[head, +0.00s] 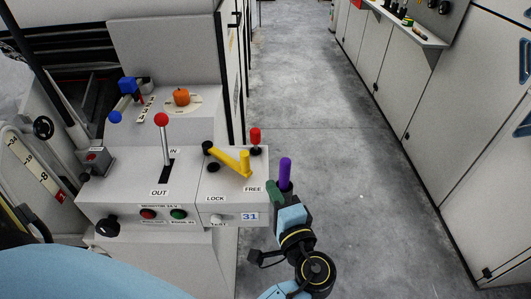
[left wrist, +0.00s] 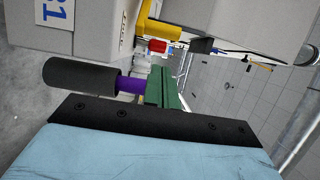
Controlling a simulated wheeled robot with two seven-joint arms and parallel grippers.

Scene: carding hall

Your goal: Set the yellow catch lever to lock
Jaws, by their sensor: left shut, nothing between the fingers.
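The yellow catch lever (head: 232,161) is on the right part of the grey console. It slants from upper left to lower right, with a short yellow post at its lower right end, nearer the FREE label (head: 253,189) than the LOCK label (head: 215,198). Part of it shows at the top of the left wrist view (left wrist: 160,30). My left gripper (head: 279,184) is shut and empty, just right of the console and apart from the lever. Green and purple parts show at its end, also in the left wrist view (left wrist: 158,88). My right gripper is not in view.
A red-balled lever (head: 162,120) rises farther left. The floor aisle (head: 330,140) to the right is clear.

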